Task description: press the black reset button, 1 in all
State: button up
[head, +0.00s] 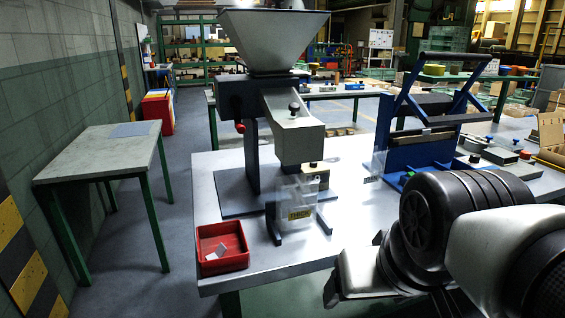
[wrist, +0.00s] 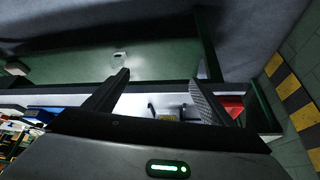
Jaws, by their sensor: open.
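I cannot make out for certain which part is the black reset button. A black knob (head: 294,107) stands on top of the grey chute of the hopper machine (head: 298,135) in the head view. Small control boxes (head: 492,150) with red and dark caps lie on the right of the bench, too small to read. My gripper (wrist: 160,80) is open and empty in the wrist view, its two dark fingers apart. In the head view my arm is at the lower right, by the bench's front edge, well apart from the knob. No button shows clearly in the wrist view.
A red tray (head: 222,262) with a few flat pieces sits at the bench's (head: 345,160) front left corner. A clear guard (head: 299,205) with a yellow label stands below the chute. A blue press (head: 428,135) stands to the right. A side table (head: 95,160) stands at left.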

grip_shut()
dwell(1.4)
